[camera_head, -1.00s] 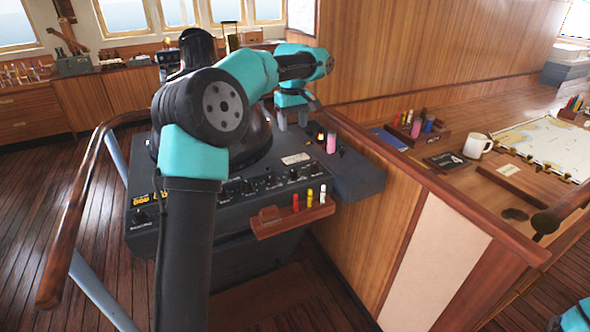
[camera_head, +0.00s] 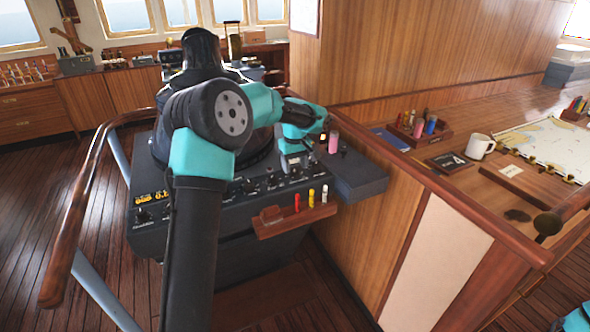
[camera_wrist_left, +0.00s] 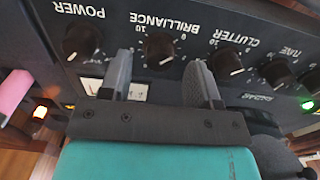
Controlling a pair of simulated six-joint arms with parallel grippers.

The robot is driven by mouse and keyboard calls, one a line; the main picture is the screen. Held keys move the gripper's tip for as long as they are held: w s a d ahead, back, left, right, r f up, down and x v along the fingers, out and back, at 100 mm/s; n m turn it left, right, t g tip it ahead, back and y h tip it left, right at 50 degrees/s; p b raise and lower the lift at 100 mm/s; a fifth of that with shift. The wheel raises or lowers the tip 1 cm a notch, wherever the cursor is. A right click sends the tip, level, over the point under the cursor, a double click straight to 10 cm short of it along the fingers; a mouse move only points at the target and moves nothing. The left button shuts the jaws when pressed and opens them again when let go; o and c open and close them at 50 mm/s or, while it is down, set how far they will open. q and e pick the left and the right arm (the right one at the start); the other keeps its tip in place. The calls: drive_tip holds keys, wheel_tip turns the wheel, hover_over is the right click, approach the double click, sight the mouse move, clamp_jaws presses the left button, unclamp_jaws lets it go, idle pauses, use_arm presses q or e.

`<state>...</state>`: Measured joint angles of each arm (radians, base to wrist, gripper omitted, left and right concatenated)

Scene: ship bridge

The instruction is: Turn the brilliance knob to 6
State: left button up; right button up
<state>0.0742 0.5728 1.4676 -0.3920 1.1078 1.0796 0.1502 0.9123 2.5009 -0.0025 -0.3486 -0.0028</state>
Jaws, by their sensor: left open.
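The brilliance knob (camera_wrist_left: 158,48) is a round black knob with a white pointer mark, under the label BRILLIANCE, which appears upside down in the left wrist view. The knob's exact setting is too small to read. My left gripper (camera_wrist_left: 159,62) is open, its two grey fingers apart, one on either side of the knob in that view. I cannot tell whether they touch it. In the head view the left gripper (camera_head: 292,166) is low over the front row of knobs on the dark console (camera_head: 240,210), and hides part of the row. My right gripper is not in view.
The power knob (camera_wrist_left: 82,41) and clutter knob (camera_wrist_left: 226,65) flank the brilliance knob. A pink cylinder (camera_head: 333,143) stands at the console's right. A small wooden rack (camera_head: 290,223) with red, yellow and white pieces hangs at the front edge. A wooden rail (camera_head: 75,220) curves along the left.

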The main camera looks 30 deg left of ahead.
use_arm(q)
drive_tip(key=shift+f, duration=1)
drive_tip(key=c, duration=0.9)
